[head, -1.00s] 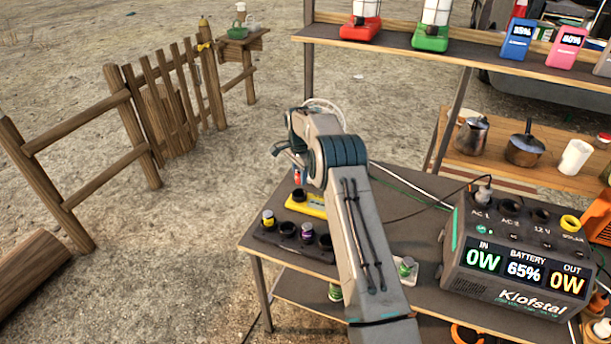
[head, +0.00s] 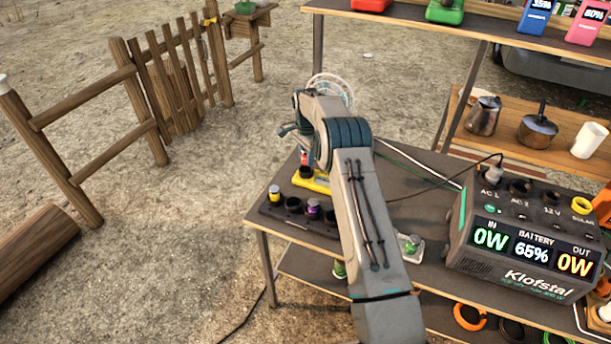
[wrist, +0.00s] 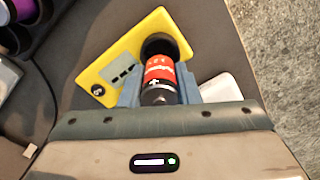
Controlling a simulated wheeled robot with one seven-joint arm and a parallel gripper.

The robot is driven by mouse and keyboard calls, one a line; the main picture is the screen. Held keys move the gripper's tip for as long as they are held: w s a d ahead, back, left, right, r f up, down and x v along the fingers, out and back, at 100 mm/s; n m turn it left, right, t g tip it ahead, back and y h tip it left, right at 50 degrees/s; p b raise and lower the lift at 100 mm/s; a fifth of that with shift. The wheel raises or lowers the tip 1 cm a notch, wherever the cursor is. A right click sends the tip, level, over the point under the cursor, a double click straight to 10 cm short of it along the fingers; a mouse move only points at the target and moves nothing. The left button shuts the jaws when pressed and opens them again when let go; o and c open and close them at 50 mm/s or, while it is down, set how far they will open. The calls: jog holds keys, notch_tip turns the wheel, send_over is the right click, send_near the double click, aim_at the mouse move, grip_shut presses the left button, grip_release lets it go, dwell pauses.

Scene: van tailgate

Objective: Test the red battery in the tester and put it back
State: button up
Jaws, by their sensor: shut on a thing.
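My gripper (wrist: 160,90) is shut on the red battery (wrist: 159,70), which has a black end with a plus sign. The far end of the battery is at the black round socket (wrist: 166,45) of the yellow tester (wrist: 121,52); I cannot tell how deep it sits. The tester has a small grey display and a black knob. In the head view my arm hides most of the gripper; a bit of the red battery (head: 304,158) shows above the yellow tester (head: 313,183). The dark battery rack (head: 268,210) holds a yellow battery (head: 274,193) and a purple battery (head: 314,208), with empty holes between and beside them.
A shelf with pots (head: 538,130) stands behind.

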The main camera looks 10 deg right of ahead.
jog(key=shift+f+b, duration=0.35)
jog(key=shift+f, duration=0.5)
jog(key=shift+f, duration=0.1)
jog(key=shift+f+b, duration=0.7)
jog(key=shift+f, duration=0.1)
jog(key=shift+f, duration=0.2)
